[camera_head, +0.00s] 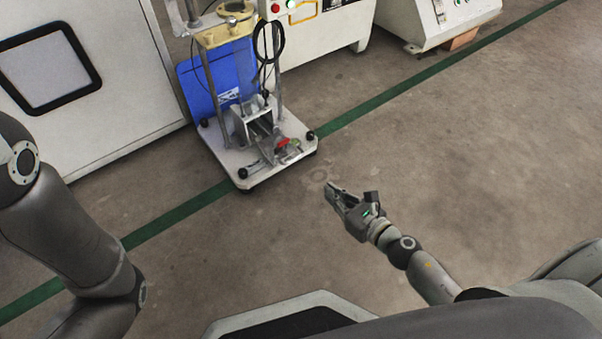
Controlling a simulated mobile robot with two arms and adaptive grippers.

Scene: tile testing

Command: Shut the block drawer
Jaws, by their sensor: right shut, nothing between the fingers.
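A testing machine (222,163) with a pale base plate stands on the floor at the upper middle. On its base is a small grey metal box-like part (243,130), which may be the block drawer. I cannot tell whether it is open. A small red item (284,142) lies beside it, towards the right front corner. My right gripper (331,190) is shut and empty, in front of the machine and to its right, apart from it. My left arm comes in at the left edge, but its gripper is out of view.
A blue panel (205,85) stands behind the machine's posts. A white cabinet (130,95) is at the left. Another pale machine (335,28) with buttons stands at the back. A green line (400,92) crosses the floor. The brown floor to the right is clear.

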